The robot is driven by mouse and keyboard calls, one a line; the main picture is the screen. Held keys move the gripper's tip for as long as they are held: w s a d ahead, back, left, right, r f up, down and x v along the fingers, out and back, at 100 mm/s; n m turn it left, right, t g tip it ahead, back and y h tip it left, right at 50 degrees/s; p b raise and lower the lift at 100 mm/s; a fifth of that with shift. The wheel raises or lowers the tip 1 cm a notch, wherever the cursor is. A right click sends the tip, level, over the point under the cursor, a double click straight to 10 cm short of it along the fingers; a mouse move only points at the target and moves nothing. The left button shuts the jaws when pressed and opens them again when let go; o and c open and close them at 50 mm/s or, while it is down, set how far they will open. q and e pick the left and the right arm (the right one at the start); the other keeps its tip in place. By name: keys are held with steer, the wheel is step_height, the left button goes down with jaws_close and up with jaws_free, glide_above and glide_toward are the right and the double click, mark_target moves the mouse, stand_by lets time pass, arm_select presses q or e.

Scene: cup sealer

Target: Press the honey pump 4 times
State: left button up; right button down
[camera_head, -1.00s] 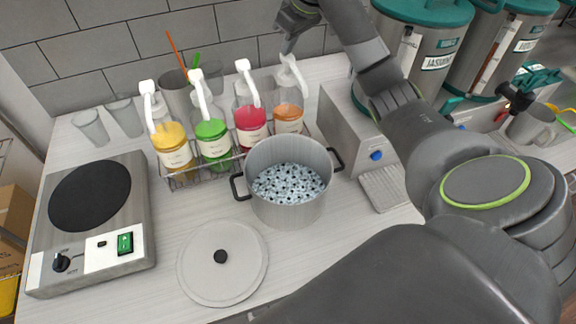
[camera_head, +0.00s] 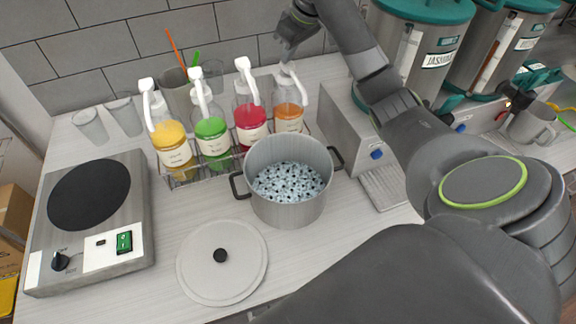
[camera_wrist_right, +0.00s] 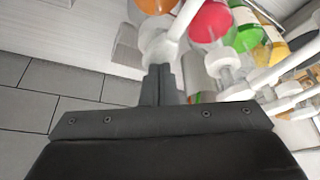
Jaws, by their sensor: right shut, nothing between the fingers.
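Four pump bottles stand in a wire rack: yellow (camera_head: 172,146), green (camera_head: 213,137), red (camera_head: 250,124) and orange-amber (camera_head: 289,117). Their labels are too small to read, so I cannot tell by label which is honey. My right gripper (camera_head: 286,59) is shut and empty. Its fingertips are on or just above the white pump head (camera_head: 290,76) of the orange bottle, which sits lower than the other pump heads. In the right wrist view the shut fingers (camera_wrist_right: 164,75) point at this white pump, with the orange bottle (camera_wrist_right: 157,5) beyond. My left gripper is out of view.
A steel pot (camera_head: 289,205) of dark-speckled pieces stands in front of the rack (camera_head: 207,177). Its lid (camera_head: 222,283) lies nearby. A hot plate (camera_head: 135,190) is at left, a steel box (camera_head: 345,135) just right of the orange bottle, and teal-lidded urns (camera_head: 420,50) behind my right arm.

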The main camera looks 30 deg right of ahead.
steer(key=shift+r+p, duration=0.4)
steer(key=shift+r, duration=1.65)
steer(key=shift+f+b, duration=0.5)
steer(key=shift+f, duration=1.8)
steer(key=shift+r+p, duration=0.5)
steer(key=shift+r, duration=1.8)
